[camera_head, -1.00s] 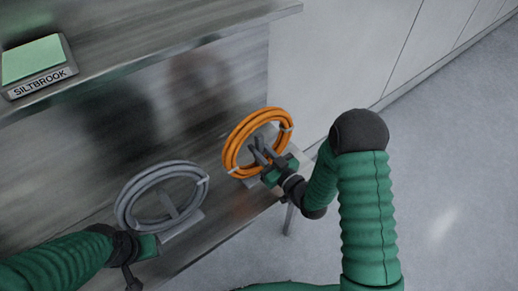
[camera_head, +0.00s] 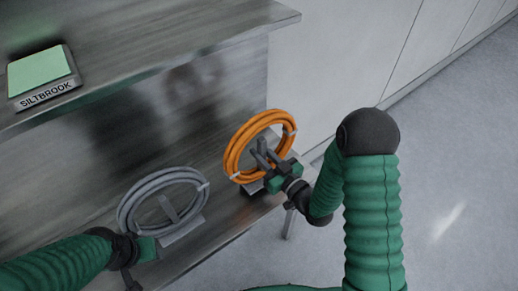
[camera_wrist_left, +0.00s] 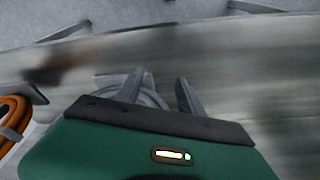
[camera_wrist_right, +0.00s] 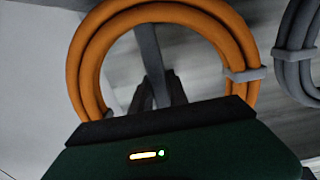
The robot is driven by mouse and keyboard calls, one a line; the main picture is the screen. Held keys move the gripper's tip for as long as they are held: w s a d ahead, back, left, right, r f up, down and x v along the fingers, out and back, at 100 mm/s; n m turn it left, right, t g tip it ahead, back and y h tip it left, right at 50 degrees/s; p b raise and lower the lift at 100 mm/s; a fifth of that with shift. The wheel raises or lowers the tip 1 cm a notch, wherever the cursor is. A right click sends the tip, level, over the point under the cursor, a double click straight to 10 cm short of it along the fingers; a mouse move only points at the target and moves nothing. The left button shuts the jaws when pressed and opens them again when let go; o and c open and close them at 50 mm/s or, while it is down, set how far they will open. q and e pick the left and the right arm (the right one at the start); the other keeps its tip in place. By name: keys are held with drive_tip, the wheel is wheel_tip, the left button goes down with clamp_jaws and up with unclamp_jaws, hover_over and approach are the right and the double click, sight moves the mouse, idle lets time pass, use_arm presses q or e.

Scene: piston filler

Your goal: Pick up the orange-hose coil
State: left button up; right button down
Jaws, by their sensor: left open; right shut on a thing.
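The orange-hose coil (camera_head: 238,145) stands upright on the right end of the lower steel surface in the head view, with a grey bar inside its ring. It fills the upper right wrist view (camera_wrist_right: 85,70). My right gripper (camera_head: 262,152) is shut at the lower part of this coil, on the grey bar inside the ring; its palm hides the coil's bottom in the right wrist view. A grey hose coil (camera_head: 125,205) stands to the left on a similar holder. My left gripper (camera_wrist_left: 162,80) is open beside the grey coil's near side, with nothing visibly held.
A raised steel shelf (camera_head: 170,65) runs above and behind the coils and bears a green-topped block (camera_head: 42,75) labelled SILTBROOK. The lower steel surface (camera_head: 80,185) ends just right of the orange coil. Open floor (camera_head: 450,200) lies to the right.

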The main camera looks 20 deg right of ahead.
drive_tip(key=s+d+r+p, duration=0.1)
drive_tip(key=s+p, duration=0.8)
drive_tip(key=s, duration=0.4)
drive_tip(key=shift+s+r, duration=0.25)
drive_tip(key=shift+s, duration=0.1)
idle(0.3)
